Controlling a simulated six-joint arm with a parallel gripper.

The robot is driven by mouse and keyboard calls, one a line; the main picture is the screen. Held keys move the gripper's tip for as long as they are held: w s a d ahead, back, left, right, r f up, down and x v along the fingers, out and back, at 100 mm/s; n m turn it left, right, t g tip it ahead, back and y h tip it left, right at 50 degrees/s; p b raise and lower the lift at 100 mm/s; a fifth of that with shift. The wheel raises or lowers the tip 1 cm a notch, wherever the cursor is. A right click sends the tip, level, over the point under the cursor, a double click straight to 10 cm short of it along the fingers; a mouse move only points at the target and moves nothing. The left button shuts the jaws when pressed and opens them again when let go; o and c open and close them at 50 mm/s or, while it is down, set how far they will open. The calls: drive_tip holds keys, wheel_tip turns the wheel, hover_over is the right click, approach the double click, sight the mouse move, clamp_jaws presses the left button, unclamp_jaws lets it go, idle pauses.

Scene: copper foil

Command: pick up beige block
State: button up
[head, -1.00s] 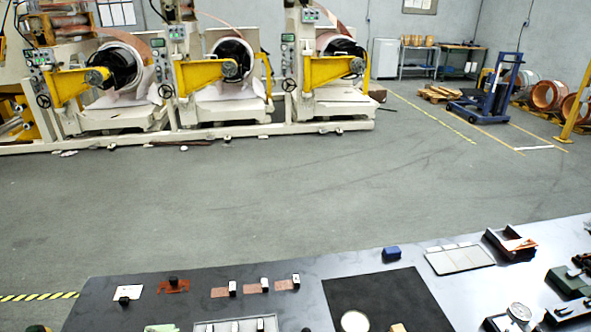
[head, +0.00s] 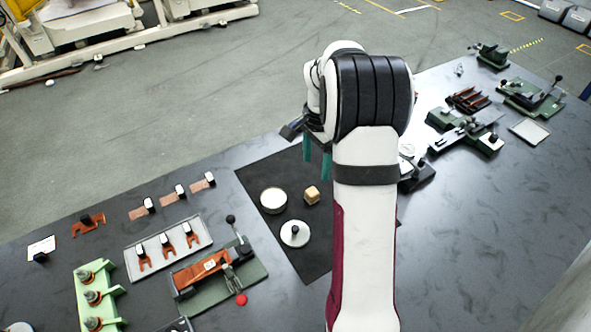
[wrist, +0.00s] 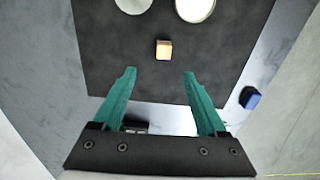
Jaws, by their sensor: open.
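The beige block (head: 312,195) is a small cube on the black mat (head: 262,172), right of a round pale dish in the head view. It also shows in the wrist view (wrist: 163,50), beyond the fingertips and near the middle between them. My gripper (wrist: 160,73) has two teal fingers spread apart with nothing between them. In the head view my gripper (head: 317,160) hangs above the far part of the mat, behind the block and partly hidden by my wrist.
A round pale dish (head: 273,200) and a white disc with a black knob (head: 294,233) lie close to the block. A green fixture (head: 215,275) and a grey tray (head: 168,247) stand left. A blue block (wrist: 250,97) shows in the wrist view.

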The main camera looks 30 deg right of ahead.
sight(312, 192)
drive_tip(key=f, duration=1.3)
drive_tip(key=shift+w, duration=0.4)
clamp_jaws()
